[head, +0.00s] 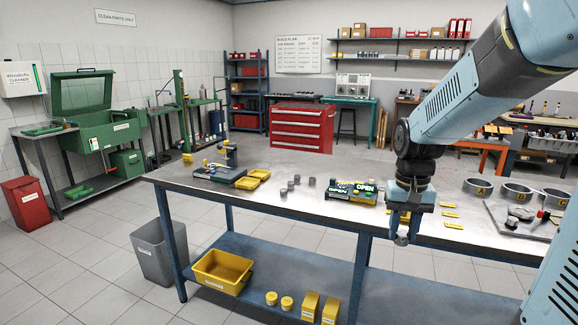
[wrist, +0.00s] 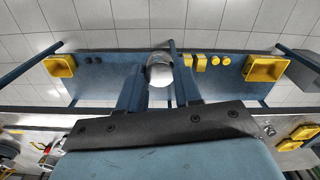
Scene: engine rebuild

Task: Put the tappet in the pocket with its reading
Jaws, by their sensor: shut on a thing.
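My gripper (head: 402,232) hangs in front of the table's near edge in the head view, pointing down. It is shut on a small grey metal tappet (head: 402,239). In the wrist view the tappet (wrist: 159,73) shows as a pale round end between the two dark fingers, above the lower shelf. Several similar dark grey cylinders (head: 290,185) stand on the workbench left of centre. A dark box with green displays (head: 352,193) marked OPEN stands on the bench just left of my gripper. Its pockets and any reading are too small to make out.
A gauge stand (head: 229,155) and yellow trays (head: 259,174) are on the bench (head: 230,200) at left. Yellow labels (head: 451,214) and metal rings (head: 517,192) lie at right. The lower shelf (head: 260,262) holds a yellow bin (head: 222,272) and small yellow containers (head: 310,305).

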